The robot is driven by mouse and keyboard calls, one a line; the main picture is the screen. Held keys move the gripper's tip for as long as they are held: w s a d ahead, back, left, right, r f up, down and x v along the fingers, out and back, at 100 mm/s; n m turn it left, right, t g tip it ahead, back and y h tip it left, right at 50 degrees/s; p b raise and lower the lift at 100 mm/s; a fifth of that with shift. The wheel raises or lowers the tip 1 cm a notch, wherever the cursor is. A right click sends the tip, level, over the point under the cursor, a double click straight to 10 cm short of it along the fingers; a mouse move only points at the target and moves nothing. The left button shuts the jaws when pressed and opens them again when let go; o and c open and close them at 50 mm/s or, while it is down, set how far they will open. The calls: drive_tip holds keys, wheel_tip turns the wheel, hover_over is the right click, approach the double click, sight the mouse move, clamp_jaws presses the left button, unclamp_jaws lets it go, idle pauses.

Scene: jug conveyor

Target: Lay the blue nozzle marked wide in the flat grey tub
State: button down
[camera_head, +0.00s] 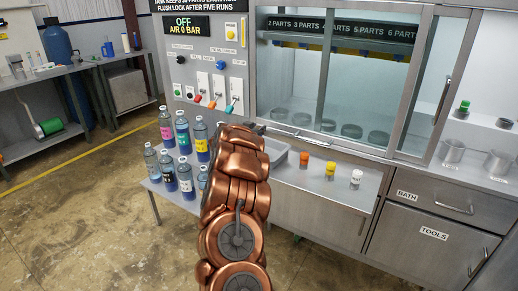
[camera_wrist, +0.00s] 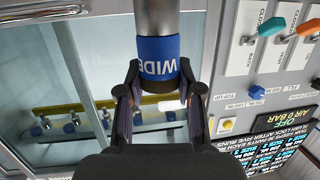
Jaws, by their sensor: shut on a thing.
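In the wrist view my gripper (camera_wrist: 160,72) is shut on the blue nozzle marked wide (camera_wrist: 158,53). The nozzle is a grey tube with a blue band reading WIDE, and it extends past the top of the picture. In the head view my arm hides the nozzle and most of my gripper. The flat grey tub (camera_head: 284,154) seems to be the grey container on the bench just right of my arm. My arm covers its left part, so its inside is mostly hidden.
Several bottles (camera_head: 181,133) stand left of my arm. A glass-fronted cabinet (camera_head: 330,90) and a switch panel (camera_head: 205,65) rise behind. Bare bench lies around the jars.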

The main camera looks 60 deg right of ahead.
drive_tip(key=shift+f, duration=3.55)
drive_tip(key=shift+f, duration=0.1)
drive_tip(key=c, duration=0.8)
unclamp_jaws()
drive_tip(key=shift+o, duration=0.2)
drive_tip(key=shift+a, duration=0.1)
drive_tip(key=b+v, duration=0.1)
drive_tip(key=v, duration=1.1)
